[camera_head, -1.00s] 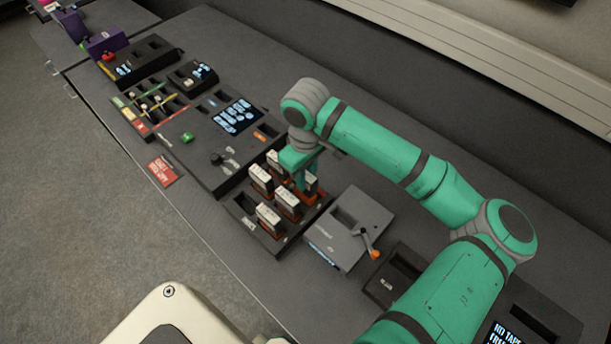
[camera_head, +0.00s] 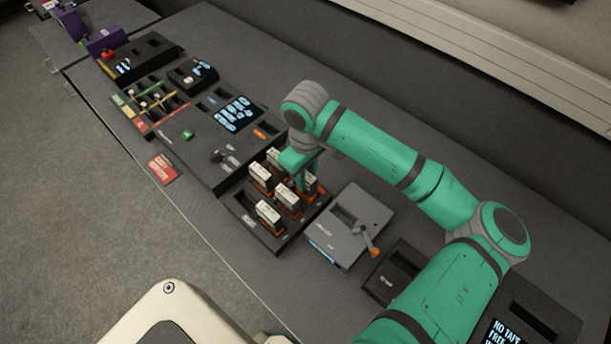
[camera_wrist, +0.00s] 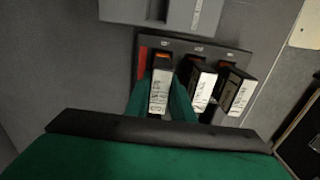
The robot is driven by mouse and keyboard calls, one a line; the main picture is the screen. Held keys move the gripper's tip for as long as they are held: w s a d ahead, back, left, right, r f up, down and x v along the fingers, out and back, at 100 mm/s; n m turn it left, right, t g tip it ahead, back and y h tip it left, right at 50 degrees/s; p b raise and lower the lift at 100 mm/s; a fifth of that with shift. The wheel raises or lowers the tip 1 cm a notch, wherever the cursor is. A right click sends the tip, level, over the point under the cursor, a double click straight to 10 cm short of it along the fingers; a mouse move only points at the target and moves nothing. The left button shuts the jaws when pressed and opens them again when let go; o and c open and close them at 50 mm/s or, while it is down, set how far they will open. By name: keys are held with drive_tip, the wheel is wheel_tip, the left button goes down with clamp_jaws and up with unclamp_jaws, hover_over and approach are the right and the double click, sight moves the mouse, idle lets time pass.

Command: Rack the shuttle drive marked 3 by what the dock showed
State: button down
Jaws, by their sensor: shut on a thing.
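Several drives with white labels and orange bases stand upright in a black tray (camera_head: 240,217) in the head view. My gripper (camera_head: 304,178) is over the tray's far right part, fingers pointing down. In the wrist view my gripper (camera_wrist: 161,98) is shut on one white-labelled drive (camera_wrist: 160,84), a finger on each side. That drive is still at the tray, close to its slot; whether it is fully seated I cannot tell. Two more drives, a middle one (camera_wrist: 201,84) and a right one (camera_wrist: 236,91), stand beside it. The label marks are too small to read.
A grey box with an orange-tipped lever (camera_head: 369,240) stands right of the tray. A console with a lit screen (camera_head: 237,114) and a green button (camera_head: 188,134) is to the left. A red card (camera_head: 162,168) lies near the bench edge. A black open box (camera_head: 393,277) sits front right.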

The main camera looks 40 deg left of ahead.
drive_tip(key=shift+f, duration=0.6)
idle(0.3)
drive_tip(key=c, duration=1.1)
unclamp_jaws()
drive_tip(key=shift+w+r, duration=0.1)
drive_tip(key=shift+r, duration=3.65)
